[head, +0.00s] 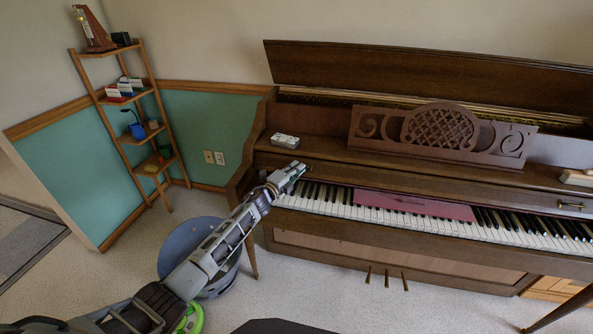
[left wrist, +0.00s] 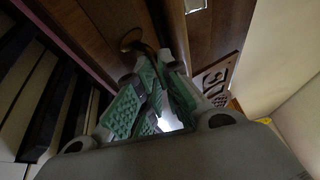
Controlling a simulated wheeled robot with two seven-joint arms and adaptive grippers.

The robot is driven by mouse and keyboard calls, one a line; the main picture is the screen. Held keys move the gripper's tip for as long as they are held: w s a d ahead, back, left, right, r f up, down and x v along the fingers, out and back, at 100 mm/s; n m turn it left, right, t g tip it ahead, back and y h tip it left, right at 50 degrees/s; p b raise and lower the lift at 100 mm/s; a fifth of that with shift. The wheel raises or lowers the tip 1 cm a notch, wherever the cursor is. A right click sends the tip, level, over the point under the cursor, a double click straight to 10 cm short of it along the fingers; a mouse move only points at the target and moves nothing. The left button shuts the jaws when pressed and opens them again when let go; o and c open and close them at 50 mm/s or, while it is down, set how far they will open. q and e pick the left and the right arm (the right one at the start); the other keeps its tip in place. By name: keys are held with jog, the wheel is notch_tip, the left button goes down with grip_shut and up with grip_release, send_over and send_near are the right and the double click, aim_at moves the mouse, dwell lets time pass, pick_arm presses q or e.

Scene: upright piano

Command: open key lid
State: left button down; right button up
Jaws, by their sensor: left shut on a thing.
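The upright piano's wooden key lid (head: 345,174) lies back above the keyboard, and the keys (head: 400,217) show along its length. A brass handle (head: 571,205) shows at the lid's right end. My left gripper (head: 297,169) is at the lid's left end, just above the keys. In the left wrist view, its green-padded fingers (left wrist: 155,95) are closed together at a curved brass handle (left wrist: 130,38) on the wood, and the fingers partly hide it. My right gripper is in neither view.
A dark red cloth (head: 415,205) lies over the middle keys. A small light box (head: 285,140) sits on the piano's left top. A round stool (head: 190,245) stands below my left arm. A shelf (head: 130,100) stands at the left wall.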

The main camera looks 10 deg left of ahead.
pick_arm(q)
jog(key=c, duration=1.6)
grip_release()
notch_tip(320, 180, up, 2)
jog(key=shift+a+r, duration=0.1)
jog(key=shift+a, duration=0.05)
jog(key=shift+w+f, duration=0.1)
jog(key=shift+f, duration=0.1)
jog(key=shift+f, duration=0.1)
jog(key=shift+s+a+f, duration=0.1)
jog(key=shift+s+f, duration=0.1)
jog(key=shift+s, duration=0.1)
jog(key=v, duration=1.1)
jog(key=shift+s, duration=0.25)
jog(key=shift+f, duration=0.15)
